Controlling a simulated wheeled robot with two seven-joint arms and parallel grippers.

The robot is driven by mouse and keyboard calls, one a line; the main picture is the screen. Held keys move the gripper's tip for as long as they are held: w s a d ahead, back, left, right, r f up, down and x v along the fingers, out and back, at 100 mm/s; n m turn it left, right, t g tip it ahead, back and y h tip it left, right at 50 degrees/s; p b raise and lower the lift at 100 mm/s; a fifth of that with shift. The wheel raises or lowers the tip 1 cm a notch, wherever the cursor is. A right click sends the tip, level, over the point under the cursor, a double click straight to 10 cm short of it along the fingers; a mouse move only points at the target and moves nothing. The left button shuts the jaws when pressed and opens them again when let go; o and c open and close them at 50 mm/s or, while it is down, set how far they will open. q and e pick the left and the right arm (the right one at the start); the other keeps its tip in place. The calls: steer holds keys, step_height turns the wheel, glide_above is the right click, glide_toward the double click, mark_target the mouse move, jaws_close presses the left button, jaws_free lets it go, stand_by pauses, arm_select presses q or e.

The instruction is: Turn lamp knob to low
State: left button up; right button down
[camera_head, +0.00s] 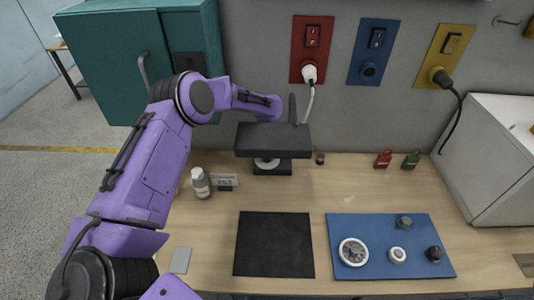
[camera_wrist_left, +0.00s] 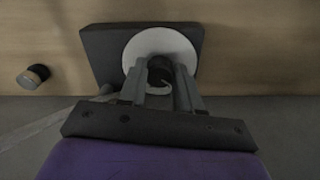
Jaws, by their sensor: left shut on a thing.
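The lamp has a flat black head (camera_head: 272,140) over a dark square base (camera_head: 285,168) at the back of the wooden table. In the left wrist view the lamp base (camera_wrist_left: 100,50) carries a white round dial (camera_wrist_left: 150,38) with a black knob (camera_wrist_left: 160,66) at its middle. My left gripper (camera_wrist_left: 160,75) has its two fingers on either side of this knob and is shut on it. In the head view my left arm reaches behind the lamp, and its fingers are hidden by the lamp head. The knob's pointer setting is unreadable. My right gripper is out of view.
A small dark cylinder (camera_head: 320,158) stands right of the lamp. A black mat (camera_head: 274,245) and a blue board (camera_head: 385,230) with several knobs lie in front. Wall outlet plates (camera_head: 311,48) hang behind.

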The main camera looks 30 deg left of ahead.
arm_select(q)
steer(key=m, duration=0.5)
steer(key=shift+a+b, duration=0.1)
steer(key=shift+b, duration=0.2)
steer(key=m, duration=0.5)
steer(key=shift+b, duration=0.35)
steer(key=shift+m, duration=0.4)
steer(key=o, duration=1)
steer(key=shift+f, duration=0.1)
steer(key=shift+o, duration=0.2)
steer(key=shift+w, duration=0.15)
